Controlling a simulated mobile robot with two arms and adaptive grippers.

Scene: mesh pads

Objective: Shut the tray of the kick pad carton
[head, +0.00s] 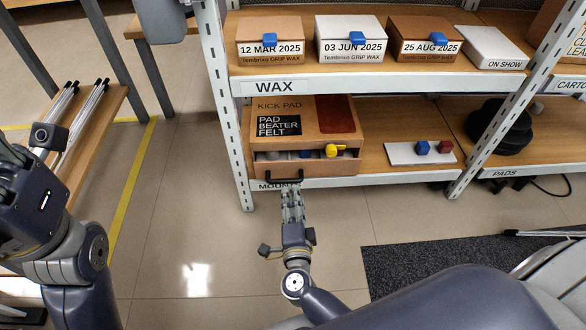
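The kick pad carton (339,109) is a brown box on the lower shelf, labelled KICK PAD and PAD BEATER FELT. Its tray (330,167) is pulled out a little at the front, and small items show in the gap. A yellow piece (343,151) sits at the right of the tray opening. A black handle (285,178) is on the tray front. My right gripper (291,190) points at the handle from the front, at or just below it; contact and finger opening are unclear.
Wax cartons (351,42) stand on the shelf above. A white card with blue and red blocks (409,156) lies right of the carton, and black pads (499,125) are farther right. White shelf posts (236,140) flank the bay. The floor in front is open, with a dark mat (440,258) at right.

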